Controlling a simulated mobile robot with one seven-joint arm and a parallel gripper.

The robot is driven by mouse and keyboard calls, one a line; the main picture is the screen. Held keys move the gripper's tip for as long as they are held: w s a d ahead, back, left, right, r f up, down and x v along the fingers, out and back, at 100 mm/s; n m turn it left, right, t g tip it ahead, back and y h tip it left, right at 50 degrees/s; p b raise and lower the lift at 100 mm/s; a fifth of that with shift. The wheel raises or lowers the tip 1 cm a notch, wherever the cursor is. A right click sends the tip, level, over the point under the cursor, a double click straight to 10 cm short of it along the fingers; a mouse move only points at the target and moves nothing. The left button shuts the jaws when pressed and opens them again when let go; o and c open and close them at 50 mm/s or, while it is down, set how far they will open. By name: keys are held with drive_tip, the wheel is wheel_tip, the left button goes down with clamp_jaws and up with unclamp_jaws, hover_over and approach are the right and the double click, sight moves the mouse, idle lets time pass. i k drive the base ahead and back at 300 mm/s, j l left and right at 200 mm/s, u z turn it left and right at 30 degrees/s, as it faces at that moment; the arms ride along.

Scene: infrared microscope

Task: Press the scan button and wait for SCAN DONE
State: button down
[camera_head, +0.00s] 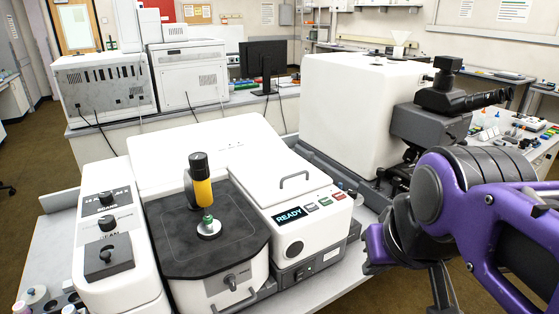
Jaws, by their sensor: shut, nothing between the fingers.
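The instrument's right-hand unit (300,225) is white with a sloped front panel. Its dark display (289,215) reads READY in light blue letters. Beside the display is a row of small buttons: a greyish-green one (311,207), a grey one (325,202) and a red one (339,196). Their labels are too small to read, so I cannot tell which is the scan button. My purple and dark arm reaches in from the right. Its end, with my gripper (377,250), is low and right of the panel, shut and apart from the buttons. Its fingertips do not show clearly.
A handle (295,179) rises from the lid behind the display. A large white housing with a black eyepiece head (460,98) stands behind my arm. Space above the panel is clear.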

sight(325, 201)
drive_tip(key=u, duration=1.55)
drive_tip(key=l, duration=1.6)
drive_tip(key=k+j, duration=0.15)
